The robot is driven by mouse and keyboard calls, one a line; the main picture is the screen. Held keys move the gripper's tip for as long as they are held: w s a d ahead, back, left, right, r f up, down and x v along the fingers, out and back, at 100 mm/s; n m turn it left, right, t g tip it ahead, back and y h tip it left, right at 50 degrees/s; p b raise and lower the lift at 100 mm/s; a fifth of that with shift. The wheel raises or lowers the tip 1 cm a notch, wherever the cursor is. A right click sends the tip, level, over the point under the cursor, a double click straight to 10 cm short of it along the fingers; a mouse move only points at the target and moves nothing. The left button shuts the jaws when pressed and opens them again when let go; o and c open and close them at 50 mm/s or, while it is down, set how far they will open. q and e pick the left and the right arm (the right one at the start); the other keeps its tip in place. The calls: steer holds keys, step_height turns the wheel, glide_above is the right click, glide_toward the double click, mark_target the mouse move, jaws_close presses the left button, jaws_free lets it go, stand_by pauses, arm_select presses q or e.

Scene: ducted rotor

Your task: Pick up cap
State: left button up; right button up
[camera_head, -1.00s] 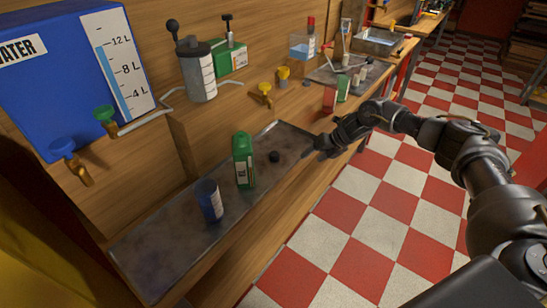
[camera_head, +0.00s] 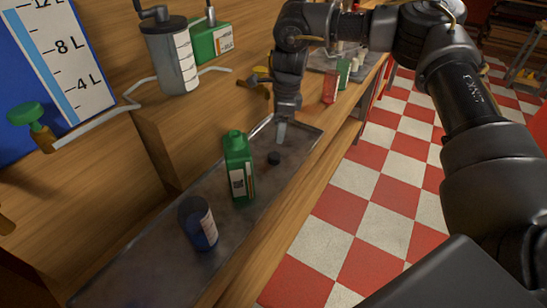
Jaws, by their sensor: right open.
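The green bottle stands upright with a white label. My right gripper (camera_head: 281,138) points down above the tray, slightly behind and to the right of the cap in the picture. It is open and empty, and apart from the cap. Its fingers show almost edge-on, so the gap between them is hard to see. My left gripper is not in view.
A blue can (camera_head: 198,222) stands on the tray left of the green bottle. A grey pump container (camera_head: 170,55), a green box (camera_head: 211,42) and a brass tap (camera_head: 254,82) are on the raised shelf behind. The tray's near left part is clear.

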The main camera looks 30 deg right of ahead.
mark_target(274, 155)
steer(key=f, duration=0.4)
steer(key=shift+w+a, duration=0.15)
steer(key=shift+a, duration=0.1)
steer(key=shift+f, duration=0.75)
steer(key=f, duration=0.2)
steer(key=f+p, duration=0.1)
steer(key=shift+w+a+f, duration=0.1)
steer(key=shift+a+f, duration=0.15)
steer(key=shift+f, duration=0.35)
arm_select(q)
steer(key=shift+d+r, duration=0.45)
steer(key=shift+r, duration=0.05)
arm_select(e)
steer(key=shift+f, duration=0.1)
